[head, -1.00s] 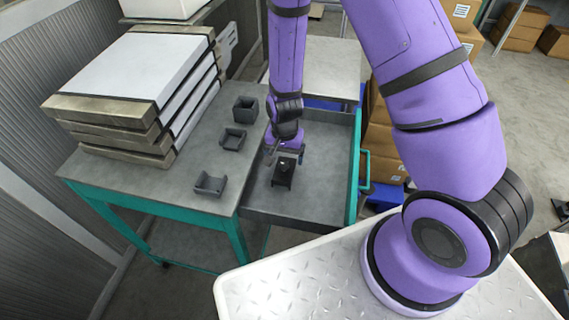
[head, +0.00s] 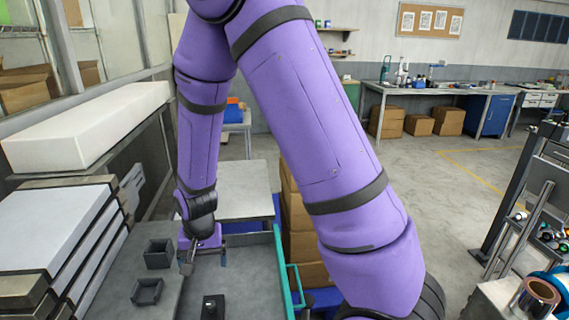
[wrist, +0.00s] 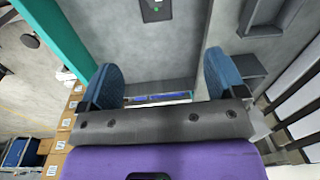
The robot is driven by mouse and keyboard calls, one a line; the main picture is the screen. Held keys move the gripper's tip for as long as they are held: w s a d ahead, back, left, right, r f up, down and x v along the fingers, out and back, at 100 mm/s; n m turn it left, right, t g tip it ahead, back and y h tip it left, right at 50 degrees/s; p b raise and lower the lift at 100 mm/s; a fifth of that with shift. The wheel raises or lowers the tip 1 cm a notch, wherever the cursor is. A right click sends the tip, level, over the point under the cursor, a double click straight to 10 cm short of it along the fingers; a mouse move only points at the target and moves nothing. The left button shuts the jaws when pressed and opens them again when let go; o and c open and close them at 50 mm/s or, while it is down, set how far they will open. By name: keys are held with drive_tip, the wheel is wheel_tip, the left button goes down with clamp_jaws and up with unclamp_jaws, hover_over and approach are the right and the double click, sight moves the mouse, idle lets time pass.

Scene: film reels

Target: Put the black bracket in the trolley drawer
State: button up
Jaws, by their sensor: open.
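The black bracket (head: 213,307) lies on the grey floor of the open trolley drawer (head: 245,290), near the bottom edge of the head view. It shows in the wrist view (wrist: 156,11) at the top edge, with a small green mark on it. My gripper (head: 205,262) is above the drawer, beyond the bracket and apart from it. In the wrist view its two blue-padded fingers (wrist: 160,78) are spread wide with nothing between them. The drawer's teal front edge shows in the wrist view (wrist: 52,35).
Dark grey open-topped holders, one box-like (head: 158,255) and one lower (head: 146,291), stand on the trolley top left of the drawer. A stack of white-topped slabs (head: 50,235) is farther left. Cardboard boxes (head: 300,225) stand right of the drawer.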

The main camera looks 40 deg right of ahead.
wheel_tip(320, 180, up, 12)
drive_tip(key=s+d+n+t, duration=0.1)
drive_tip(key=s+d+n, duration=0.1)
drive_tip(key=s+d+r+n+t, duration=0.1)
drive_tip(key=s+d+r+n, duration=0.1)
drive_tip(key=s+r, duration=0.7)
drive_tip(key=s+d+r+n+t, duration=0.1)
drive_tip(key=s+d+r, duration=0.4)
drive_tip(key=s+r, duration=0.5)
drive_tip(key=shift+r+n+t, duration=0.3)
drive_tip(key=shift+n+t, duration=0.1)
drive_tip(key=shift+t, duration=0.4)
drive_tip(key=shift+c, duration=0.4)
idle(0.5)
